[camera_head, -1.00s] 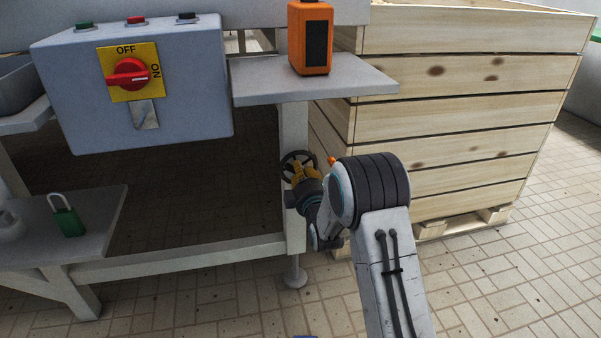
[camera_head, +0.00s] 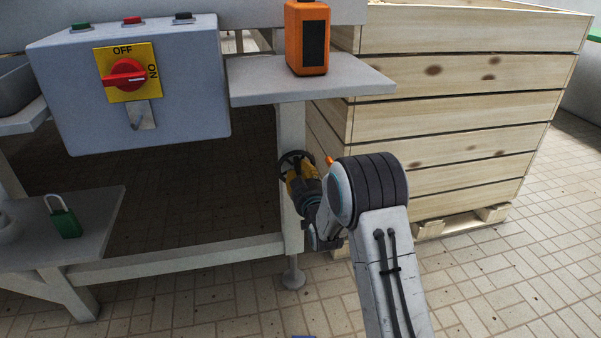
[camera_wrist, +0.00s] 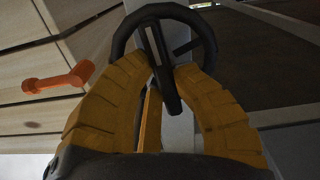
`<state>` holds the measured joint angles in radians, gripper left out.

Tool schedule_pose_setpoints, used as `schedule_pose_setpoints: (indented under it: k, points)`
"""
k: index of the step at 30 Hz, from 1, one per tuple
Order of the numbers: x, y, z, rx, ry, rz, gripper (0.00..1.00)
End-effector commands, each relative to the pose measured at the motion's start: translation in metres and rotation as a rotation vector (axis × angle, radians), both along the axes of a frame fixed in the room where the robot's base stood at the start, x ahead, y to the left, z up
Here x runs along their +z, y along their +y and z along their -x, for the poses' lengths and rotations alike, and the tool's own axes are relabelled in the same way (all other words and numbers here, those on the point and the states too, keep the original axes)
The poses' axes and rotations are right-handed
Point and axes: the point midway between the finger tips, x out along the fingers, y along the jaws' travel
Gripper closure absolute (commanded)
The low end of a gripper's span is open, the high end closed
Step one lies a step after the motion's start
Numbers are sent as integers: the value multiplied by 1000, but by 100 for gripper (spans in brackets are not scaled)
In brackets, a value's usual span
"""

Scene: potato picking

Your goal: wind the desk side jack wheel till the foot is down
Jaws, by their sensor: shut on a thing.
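The jack wheel (camera_head: 289,158) is a dark spoked wheel on the desk leg, partly hidden behind my gripper (camera_head: 293,172) in the head view. In the wrist view the black wheel (camera_wrist: 122,38) fills the top middle. My gripper's yellow fingers (camera_wrist: 165,90) are closed on a dark bar of the wheel, within its rim. An orange handle (camera_wrist: 60,81) sticks out at the left of the wrist view; it also shows in the head view (camera_head: 329,160). The round foot (camera_head: 294,279) is at the bottom of the leg, close to the tiled floor; whether it touches is hard to tell.
A wooden crate (camera_head: 440,140) on a pallet stands right of the leg, close to my arm. A grey control box (camera_head: 190,100) with a red switch (camera_head: 124,75) hangs left. An orange device (camera_head: 307,38) sits on the shelf (camera_head: 310,83).

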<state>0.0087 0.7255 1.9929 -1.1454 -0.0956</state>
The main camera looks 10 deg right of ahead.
Motion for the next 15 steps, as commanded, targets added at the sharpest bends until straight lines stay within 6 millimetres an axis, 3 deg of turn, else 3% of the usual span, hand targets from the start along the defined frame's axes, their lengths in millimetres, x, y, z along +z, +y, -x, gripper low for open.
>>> schedule_pose_setpoints:
  k: [15]
  points:
    - [5,2,-2,4,-15,-114,100]
